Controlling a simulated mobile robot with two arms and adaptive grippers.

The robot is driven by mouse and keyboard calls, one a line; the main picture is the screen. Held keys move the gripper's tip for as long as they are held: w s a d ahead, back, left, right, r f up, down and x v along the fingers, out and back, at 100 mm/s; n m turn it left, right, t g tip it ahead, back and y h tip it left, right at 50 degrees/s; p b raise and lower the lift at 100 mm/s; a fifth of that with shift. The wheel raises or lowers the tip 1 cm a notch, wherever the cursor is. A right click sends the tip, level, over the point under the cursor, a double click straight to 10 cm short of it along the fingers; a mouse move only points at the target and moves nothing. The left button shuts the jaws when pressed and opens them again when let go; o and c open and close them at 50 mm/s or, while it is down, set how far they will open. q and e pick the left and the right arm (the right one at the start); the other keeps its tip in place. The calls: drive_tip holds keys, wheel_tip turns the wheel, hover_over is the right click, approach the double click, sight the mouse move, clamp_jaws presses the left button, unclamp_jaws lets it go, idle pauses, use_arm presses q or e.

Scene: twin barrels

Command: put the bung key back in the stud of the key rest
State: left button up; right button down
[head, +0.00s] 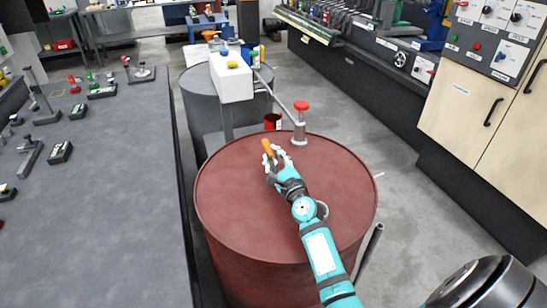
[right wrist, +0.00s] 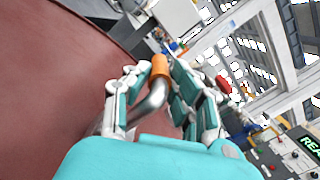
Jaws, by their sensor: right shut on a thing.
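The bung key has an orange handle (head: 267,147) and, in the right wrist view, a bent grey metal shaft (right wrist: 150,104). My right gripper (head: 276,162) is shut on it above the top of the red barrel (head: 235,200). In the right wrist view the fingers (right wrist: 160,88) close around the key from both sides, with the orange end (right wrist: 160,67) sticking out between them. The key's lower end is hidden by the hand. I cannot make out the key rest or its stud for certain. My left gripper is not in view.
A grey post with a red knob (head: 301,106) stands at the red barrel's far rim, near a red cup (head: 272,122). Behind is a grey barrel (head: 205,105) with a white box (head: 232,82). A grey bench (head: 105,210) lies left, cabinets (head: 470,110) right.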

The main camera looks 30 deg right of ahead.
drive_tip(key=shift+f, duration=0.3)
